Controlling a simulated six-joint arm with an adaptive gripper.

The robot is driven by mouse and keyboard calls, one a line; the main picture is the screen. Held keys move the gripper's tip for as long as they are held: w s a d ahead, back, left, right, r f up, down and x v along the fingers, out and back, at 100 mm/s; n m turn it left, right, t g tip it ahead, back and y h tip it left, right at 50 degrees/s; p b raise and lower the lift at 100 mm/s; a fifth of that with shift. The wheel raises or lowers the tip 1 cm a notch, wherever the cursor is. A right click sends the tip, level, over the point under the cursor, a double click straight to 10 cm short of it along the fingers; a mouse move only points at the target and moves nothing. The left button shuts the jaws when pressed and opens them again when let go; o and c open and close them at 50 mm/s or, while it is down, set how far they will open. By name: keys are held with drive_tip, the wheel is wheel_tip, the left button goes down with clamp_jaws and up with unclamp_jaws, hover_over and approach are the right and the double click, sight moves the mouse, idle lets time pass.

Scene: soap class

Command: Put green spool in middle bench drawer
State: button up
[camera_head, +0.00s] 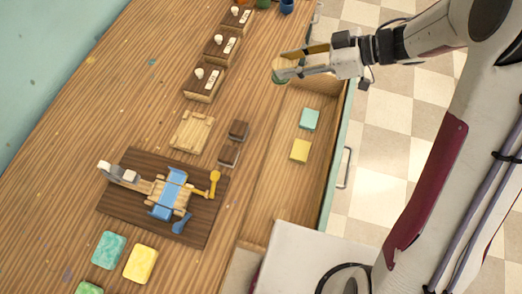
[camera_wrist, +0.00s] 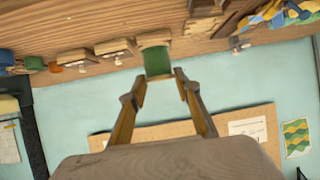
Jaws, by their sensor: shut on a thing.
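The green spool (camera_head: 281,75) is at the tip of my gripper (camera_head: 284,66) in the head view, partly hidden by the fingers. In the wrist view the green spool (camera_wrist: 157,62) sits between the fingertips of my gripper (camera_wrist: 159,75), with pale wooden-looking ends. My gripper is shut on it and holds it near the far end of an open drawer (camera_head: 285,180). Its exact height above the bench is hard to tell. The open drawer has a teal front and a metal handle. A teal block (camera_head: 309,119) and a yellow block (camera_head: 300,150) lie inside it.
The wooden bench (camera_head: 95,110) carries a dark board (camera_head: 125,205) with a blue-and-wood device. Several small wooden blocks with white knobs (camera_head: 204,82) stand along its far right. Loose teal (camera_head: 108,250) and yellow (camera_head: 140,263) blocks lie at the near left. The drawer's near part is bare.

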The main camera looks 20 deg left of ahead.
drive_tip(key=s+d+r+n+g, duration=0.25)
drive_tip(key=s+d, duration=0.75)
drive_tip(key=s, duration=0.5)
wheel_tip(320, 180, down, 16)
drive_tip(key=shift+a, duration=0.15)
idle(0.4)
drive_tip(key=shift+f+m+t, duration=0.25)
idle(0.3)
drive_tip(key=shift+f, duration=2.75)
drive_tip(key=shift+f, duration=0.15)
drive_tip(key=shift+f, duration=1.95)
drive_tip(key=shift+f, duration=0.6)
